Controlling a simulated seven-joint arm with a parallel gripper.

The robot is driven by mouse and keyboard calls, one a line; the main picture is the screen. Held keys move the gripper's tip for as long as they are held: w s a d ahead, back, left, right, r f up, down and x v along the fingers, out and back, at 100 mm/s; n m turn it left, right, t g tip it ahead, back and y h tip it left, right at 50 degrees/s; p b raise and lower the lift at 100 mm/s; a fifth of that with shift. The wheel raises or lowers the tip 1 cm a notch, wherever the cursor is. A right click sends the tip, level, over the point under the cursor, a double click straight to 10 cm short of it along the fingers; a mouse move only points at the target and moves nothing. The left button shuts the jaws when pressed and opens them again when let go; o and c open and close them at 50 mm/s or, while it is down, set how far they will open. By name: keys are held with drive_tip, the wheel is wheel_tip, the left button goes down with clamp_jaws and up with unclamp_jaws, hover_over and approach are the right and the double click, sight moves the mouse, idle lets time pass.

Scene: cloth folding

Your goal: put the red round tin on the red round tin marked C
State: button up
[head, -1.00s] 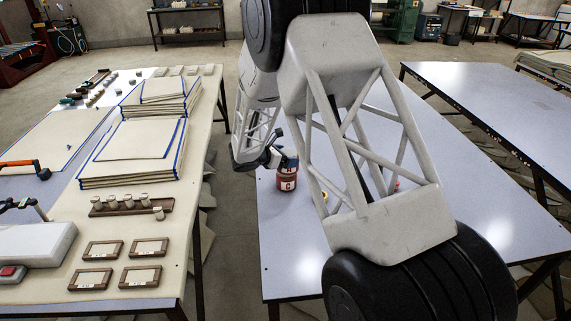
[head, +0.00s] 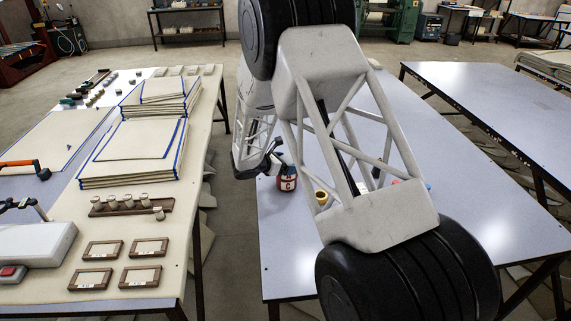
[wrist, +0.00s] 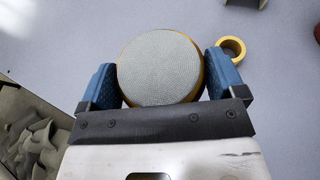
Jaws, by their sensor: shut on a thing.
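The red round tin marked C (head: 287,185) stands upright on the blue-grey table, in the head view just left of my arm. My gripper (head: 278,160) is at its top. In the wrist view my gripper (wrist: 160,72) is shut on a round tin (wrist: 160,66), with blue fingers on both sides. This tin shows a grey textured top and a yellow-orange edge. In the head view the held tin (head: 286,170), small and partly covered by the fingers, is right over the tin marked C. I cannot tell whether the two touch.
A yellow ring-shaped thing (wrist: 232,48) lies on the table to the right of the held tin. A dark red thing (wrist: 317,33) is at the wrist view's right edge. My arm hides much of the table (head: 285,265). A bench with cloth stacks (head: 130,150) stands left.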

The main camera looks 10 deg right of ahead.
drive_tip(key=shift+f, duration=0.1)
idle(0.3)
drive_tip(key=o, duration=1)
drive_tip(key=shift+a+r, duration=0.15)
drive_tip(key=shift+r, duration=0.05)
drive_tip(key=v, duration=1.1)
drive_tip(key=shift+s+a+r, duration=0.2)
drive_tip(key=shift+s+a, duration=0.05)
